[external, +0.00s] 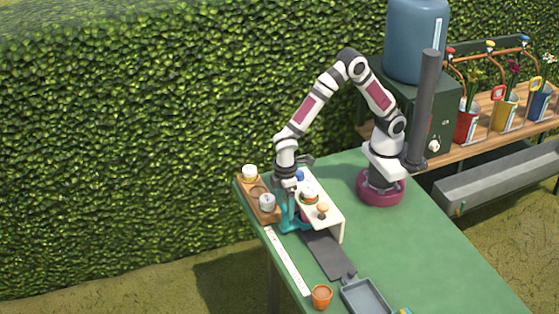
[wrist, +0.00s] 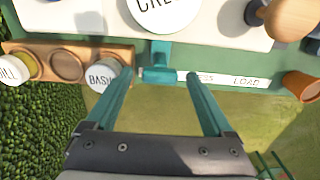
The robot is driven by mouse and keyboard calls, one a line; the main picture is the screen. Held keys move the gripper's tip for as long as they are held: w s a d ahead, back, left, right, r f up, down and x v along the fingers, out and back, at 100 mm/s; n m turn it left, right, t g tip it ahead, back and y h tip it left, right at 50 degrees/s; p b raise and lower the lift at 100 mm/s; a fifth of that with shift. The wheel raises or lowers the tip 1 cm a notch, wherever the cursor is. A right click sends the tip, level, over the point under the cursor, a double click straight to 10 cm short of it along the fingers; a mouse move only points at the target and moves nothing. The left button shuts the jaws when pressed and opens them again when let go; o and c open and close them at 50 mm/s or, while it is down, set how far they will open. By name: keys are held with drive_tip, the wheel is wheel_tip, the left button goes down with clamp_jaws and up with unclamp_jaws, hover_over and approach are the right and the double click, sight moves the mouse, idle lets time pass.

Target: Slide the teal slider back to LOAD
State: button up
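The teal slider (wrist: 158,58) shows in the wrist view as a small block with a stem, at the left end of a white strip (wrist: 235,80). The strip reads LOAD at its right end, by an orange pot (wrist: 304,86); a partly hidden word ending in SS is nearer the slider. My gripper (wrist: 159,74) is open, its teal fingers on either side of the slider, with gaps visible. Whether either finger touches it is unclear. In the external view my gripper (external: 288,207) is low beside the white stand (external: 333,218), and the strip (external: 288,262) runs toward the front.
A wooden holder (external: 246,186) with lidded jars stands left of my gripper. The white stand carries a wooden knob (wrist: 292,17) and a round labelled piece (wrist: 160,10). A dark plate (external: 328,255) and grey tray (external: 366,297) lie in front. The green table's right side is clear.

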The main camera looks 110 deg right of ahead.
clamp_jaws()
drive_tip(key=shift+a, duration=0.1)
idle(0.3)
drive_tip(key=a, duration=2)
drive_tip(key=shift+a, duration=0.2)
drive_tip(key=shift+o, duration=0.4)
unclamp_jaws()
wheel_tip(320, 180, up, 16)
